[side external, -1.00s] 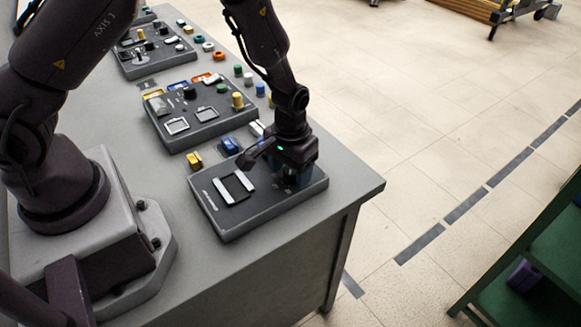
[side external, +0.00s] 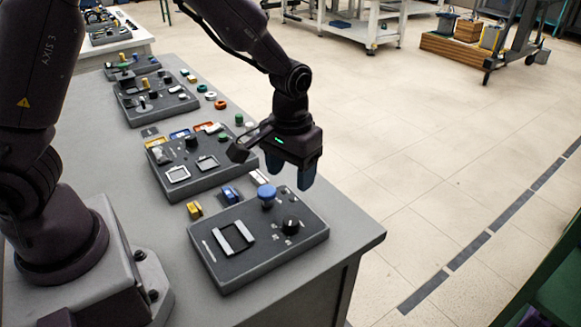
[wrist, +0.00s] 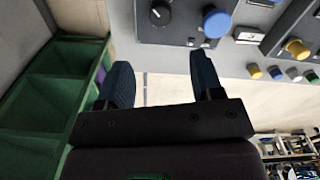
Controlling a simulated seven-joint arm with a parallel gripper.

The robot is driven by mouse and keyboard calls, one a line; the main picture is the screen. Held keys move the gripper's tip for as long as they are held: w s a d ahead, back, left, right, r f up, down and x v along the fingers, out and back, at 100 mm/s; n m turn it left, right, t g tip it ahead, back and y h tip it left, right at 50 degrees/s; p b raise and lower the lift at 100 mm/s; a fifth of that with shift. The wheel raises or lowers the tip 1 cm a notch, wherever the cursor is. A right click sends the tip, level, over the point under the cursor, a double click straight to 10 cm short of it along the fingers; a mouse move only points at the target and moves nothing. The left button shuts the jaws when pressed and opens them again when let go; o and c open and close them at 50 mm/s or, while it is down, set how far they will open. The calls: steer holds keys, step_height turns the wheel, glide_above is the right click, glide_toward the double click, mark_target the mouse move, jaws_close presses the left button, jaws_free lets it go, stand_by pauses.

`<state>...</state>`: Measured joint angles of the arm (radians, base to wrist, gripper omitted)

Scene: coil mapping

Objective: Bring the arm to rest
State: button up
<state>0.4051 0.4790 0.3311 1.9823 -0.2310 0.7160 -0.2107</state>
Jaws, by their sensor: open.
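My gripper (side external: 307,182) is open and empty, raised above the near control panel (side external: 213,270) in the side view. Its two dark blue fingers point down, apart from anything. In the wrist view my gripper (wrist: 160,85) also shows open, with only floor between the fingers. The near panel carries a blue mushroom button (side external: 267,195), a black rotary knob (side external: 290,226) and a light rectangular frame (side external: 235,237). The wrist view shows the blue button (wrist: 216,22) and the black knob (wrist: 160,13) at its top.
A second panel (side external: 205,181) with coloured parts lies behind the near one on the grey bench (side external: 345,232). A green shelf (wrist: 50,95) stands left in the wrist view. Open floor lies right of the bench.

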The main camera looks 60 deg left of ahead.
steer(key=shift+r, duration=0.25)
steer(key=s+a+r+m+t, duration=0.1)
steer(key=s+a+r+t, duration=0.1)
steer(key=s+r, duration=0.6)
steer(key=s+a+r+m+t, duration=0.2)
steer(key=s+r+t, duration=0.1)
steer(key=s+r, duration=0.6)
steer(key=shift+s+a+r+t, duration=0.15)
steer(key=shift+a+r+t, duration=0.2)
steer(key=shift+r, duration=0.25)
